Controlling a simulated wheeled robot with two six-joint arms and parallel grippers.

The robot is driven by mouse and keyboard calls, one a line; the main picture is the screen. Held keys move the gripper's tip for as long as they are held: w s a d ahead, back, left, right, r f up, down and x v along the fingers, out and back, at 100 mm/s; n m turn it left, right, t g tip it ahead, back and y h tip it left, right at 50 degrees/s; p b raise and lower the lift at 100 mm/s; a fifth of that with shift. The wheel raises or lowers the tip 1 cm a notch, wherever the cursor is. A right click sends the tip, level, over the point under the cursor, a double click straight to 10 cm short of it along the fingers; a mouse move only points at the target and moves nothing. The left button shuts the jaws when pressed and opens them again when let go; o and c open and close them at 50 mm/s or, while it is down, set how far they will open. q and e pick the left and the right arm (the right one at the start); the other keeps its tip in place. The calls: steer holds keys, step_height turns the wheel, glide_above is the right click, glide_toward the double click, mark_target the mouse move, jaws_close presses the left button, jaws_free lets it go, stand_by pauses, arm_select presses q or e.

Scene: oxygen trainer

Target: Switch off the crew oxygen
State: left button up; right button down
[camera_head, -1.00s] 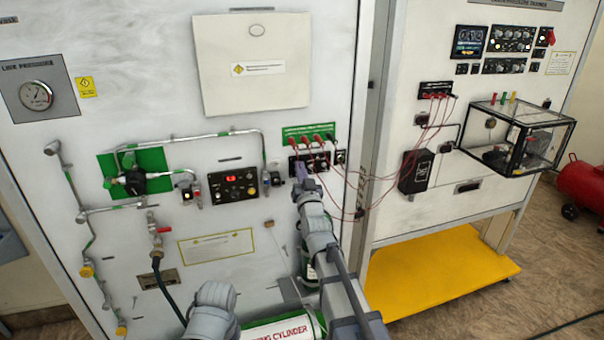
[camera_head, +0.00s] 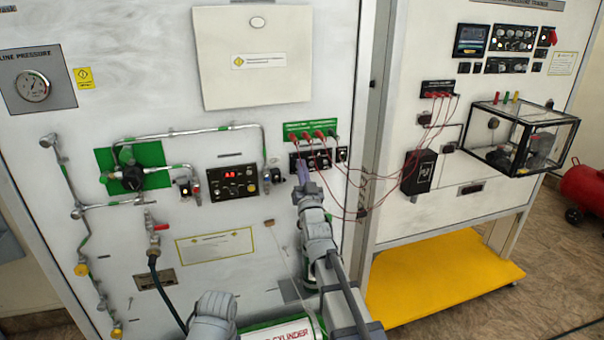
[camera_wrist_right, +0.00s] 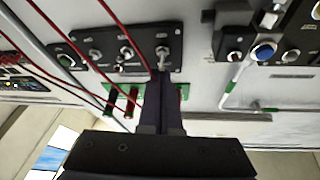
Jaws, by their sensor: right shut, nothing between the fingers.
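A small black switch panel (camera_head: 328,159) sits below a green strip with red plugs on the left trainer board. In the right wrist view the panel (camera_wrist_right: 82,42) shows several toggle switches in a row. My right gripper (camera_head: 301,172) is in front of the panel's left part in the head view. In the wrist view its dark fingers (camera_wrist_right: 160,80) are shut and empty, with their tips close to the end toggle (camera_wrist_right: 162,54). I cannot tell whether they touch it. Switch labels are too small to read. My left gripper is out of view.
Red leads (camera_head: 350,185) hang from the plugs across to the right board, close by my right gripper. A black control box with a red display (camera_head: 231,183) is left of the panel. Pipes and a red-handled valve (camera_head: 160,227) are further left.

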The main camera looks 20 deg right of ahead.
arm_select(q)
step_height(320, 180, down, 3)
steer(key=shift+b, duration=1)
arm_select(e)
steer(key=shift+s+f+t, duration=0.1)
steer(key=shift+f+t, duration=0.4)
steer(key=shift+f, duration=0.1)
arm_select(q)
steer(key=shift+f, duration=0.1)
arm_select(e)
steer(key=shift+f, duration=0.1)
arm_select(q)
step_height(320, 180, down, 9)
steer(key=b, duration=0.9)
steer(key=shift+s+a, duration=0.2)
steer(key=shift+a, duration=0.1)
arm_select(e)
steer(key=s+a+f, duration=0.1)
steer(key=s+f, duration=0.3)
steer(key=f, duration=0.4)
steer(key=shift+s+f, duration=0.25)
steer(key=shift+f, duration=0.15)
steer(key=shift+a, duration=0.15)
